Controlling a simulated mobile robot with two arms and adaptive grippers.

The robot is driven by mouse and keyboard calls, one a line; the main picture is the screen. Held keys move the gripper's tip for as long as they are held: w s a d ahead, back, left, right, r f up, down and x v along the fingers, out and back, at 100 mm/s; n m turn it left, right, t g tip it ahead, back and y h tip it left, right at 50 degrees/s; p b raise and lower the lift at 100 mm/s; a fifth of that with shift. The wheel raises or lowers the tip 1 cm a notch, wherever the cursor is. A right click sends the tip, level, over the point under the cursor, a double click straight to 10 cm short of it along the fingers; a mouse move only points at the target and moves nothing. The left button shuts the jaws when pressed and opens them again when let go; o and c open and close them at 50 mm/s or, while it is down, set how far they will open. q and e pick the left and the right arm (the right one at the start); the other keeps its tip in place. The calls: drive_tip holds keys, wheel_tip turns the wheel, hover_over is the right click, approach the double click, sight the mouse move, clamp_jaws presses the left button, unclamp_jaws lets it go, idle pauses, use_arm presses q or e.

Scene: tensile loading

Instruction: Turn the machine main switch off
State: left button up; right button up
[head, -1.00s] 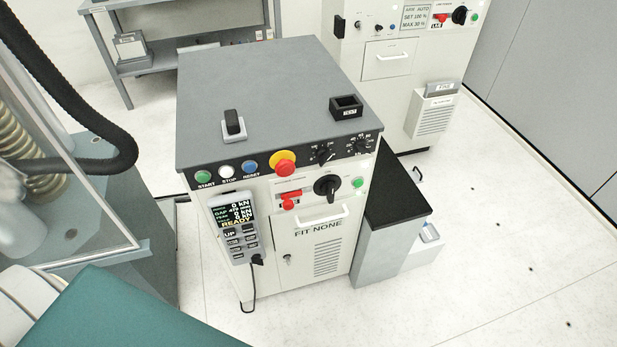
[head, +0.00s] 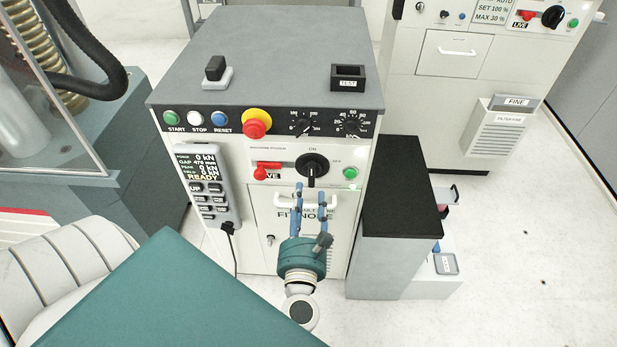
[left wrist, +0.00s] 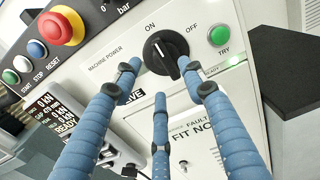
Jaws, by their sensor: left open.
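The main switch (head: 312,168) is a black rotary knob on the light panel under "MACHINE POWER". It also shows in the left wrist view (left wrist: 166,50), with its white mark towards "ON"; "OFF" is printed to the right. My left gripper (head: 311,190) is open with blue fingers, just below and in front of the knob. In the left wrist view two fingertips are near the knob's lower left and lower right, and a third finger is below it. I cannot tell whether any finger touches it. My right gripper is not in view.
A red lever (head: 268,170) marked "LIVE" is left of the switch and a green TRY button (head: 350,172) is right. A red emergency stop (head: 257,124) is above left. A drawer handle (head: 335,201) lies below. A black-topped cabinet (head: 403,190) stands at the right.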

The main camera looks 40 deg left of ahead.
sight(309, 177)
use_arm(q)
drive_tip(key=p+x, duration=0.1)
drive_tip(key=x, duration=0.6)
drive_tip(key=shift+w, duration=0.2)
drive_tip(key=shift+d, duration=0.1)
clamp_jaws()
